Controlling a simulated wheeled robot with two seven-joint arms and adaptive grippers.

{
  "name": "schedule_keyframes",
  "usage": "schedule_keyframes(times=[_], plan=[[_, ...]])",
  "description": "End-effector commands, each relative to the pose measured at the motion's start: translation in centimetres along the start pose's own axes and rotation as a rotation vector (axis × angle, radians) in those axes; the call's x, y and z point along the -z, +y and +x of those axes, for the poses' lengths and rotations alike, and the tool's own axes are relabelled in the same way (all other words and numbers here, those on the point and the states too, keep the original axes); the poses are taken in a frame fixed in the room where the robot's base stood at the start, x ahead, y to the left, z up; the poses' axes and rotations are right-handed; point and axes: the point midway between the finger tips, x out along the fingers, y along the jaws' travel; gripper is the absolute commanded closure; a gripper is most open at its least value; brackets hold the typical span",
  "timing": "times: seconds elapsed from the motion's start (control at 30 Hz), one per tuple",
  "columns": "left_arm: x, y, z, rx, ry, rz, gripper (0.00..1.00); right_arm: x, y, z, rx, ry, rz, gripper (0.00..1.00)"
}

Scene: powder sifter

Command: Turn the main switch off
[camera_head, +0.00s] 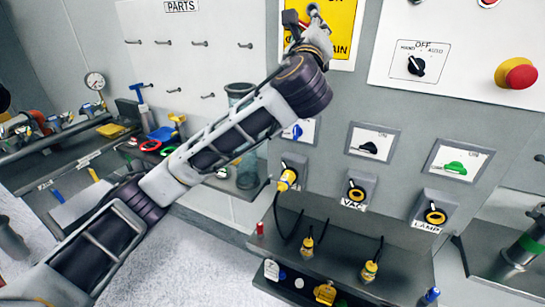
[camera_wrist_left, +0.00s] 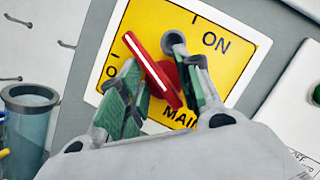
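The main switch is on a yellow plate (camera_head: 342,42) marked ON and MAIN, high on the grey panel. Its red handle (camera_wrist_left: 152,70) with a white stripe is tilted in the left wrist view, its upper end pointing up and left, away from the I ON mark. My left gripper (camera_wrist_left: 165,85) is at the switch, its green-padded fingers on either side of the handle. I cannot tell whether both fingers press on it. In the head view my left gripper (camera_head: 306,22) partly hides the switch. My right gripper is in neither view.
A HAND/OFF/AUTO selector (camera_head: 416,65) and a red button on yellow (camera_head: 515,74) are to the right. Smaller switches (camera_head: 368,147) and sockets are below. A yellow plug (camera_head: 287,178) with a black cable is under my arm. A shelf (camera_head: 350,262) juts out below.

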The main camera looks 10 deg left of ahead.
Motion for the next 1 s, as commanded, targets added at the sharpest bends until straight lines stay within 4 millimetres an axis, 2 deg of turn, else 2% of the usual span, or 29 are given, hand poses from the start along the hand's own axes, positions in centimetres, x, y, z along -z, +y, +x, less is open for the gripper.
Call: schedule_keyframes(times=[1.0], plan=[[-0.2, -0.3, 0.0, 0.218, -0.001, 0.523, 0.67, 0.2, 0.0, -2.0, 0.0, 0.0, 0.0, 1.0]])
